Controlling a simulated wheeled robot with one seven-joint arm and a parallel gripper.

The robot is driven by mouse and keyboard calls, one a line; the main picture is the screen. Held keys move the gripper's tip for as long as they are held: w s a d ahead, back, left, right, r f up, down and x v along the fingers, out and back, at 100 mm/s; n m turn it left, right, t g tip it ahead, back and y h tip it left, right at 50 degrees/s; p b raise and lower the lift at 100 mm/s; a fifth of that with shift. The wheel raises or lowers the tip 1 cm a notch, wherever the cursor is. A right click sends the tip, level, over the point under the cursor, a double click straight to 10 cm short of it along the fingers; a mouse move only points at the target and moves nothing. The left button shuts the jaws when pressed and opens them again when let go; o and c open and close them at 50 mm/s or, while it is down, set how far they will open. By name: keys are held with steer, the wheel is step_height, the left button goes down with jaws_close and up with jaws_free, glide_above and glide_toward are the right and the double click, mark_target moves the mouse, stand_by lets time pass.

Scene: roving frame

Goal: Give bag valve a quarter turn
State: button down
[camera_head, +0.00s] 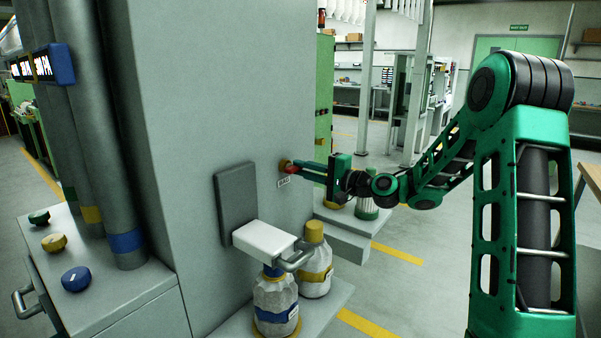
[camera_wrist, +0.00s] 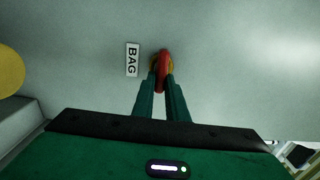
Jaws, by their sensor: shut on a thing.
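The bag valve is a red handle (camera_wrist: 162,66) on a yellow-brown fitting on the grey wall of the cabinet. In the wrist view the handle runs roughly up and down the picture, beside a white label reading BAG (camera_wrist: 132,60). My gripper (camera_wrist: 161,82) has its two green fingers closed on either side of the lower part of the handle. In the head view my gripper (camera_head: 302,168) reaches from the right to the wall, and the red handle (camera_head: 292,170) shows at its fingertips. The fingers partly hide the handle there.
Below the valve stand bags with a yellow cap (camera_head: 314,232) and a blue band (camera_head: 276,308). A white bracket with a metal handle (camera_head: 265,242) juts from the wall nearby. Green, yellow and blue knobs (camera_head: 76,279) sit on a ledge at left. Open floor lies at right.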

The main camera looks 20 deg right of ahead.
steer(key=c, duration=1.9)
jaws_free()
steer(key=shift+d+f, duration=0.2)
steer(key=shift+f, duration=0.05)
steer(key=shift+o, duration=0.7)
steer(key=shift+a+r, duration=0.1)
steer(key=v, duration=1)
steer(key=shift+s+d, duration=0.2)
steer(key=shift+d, duration=0.05)
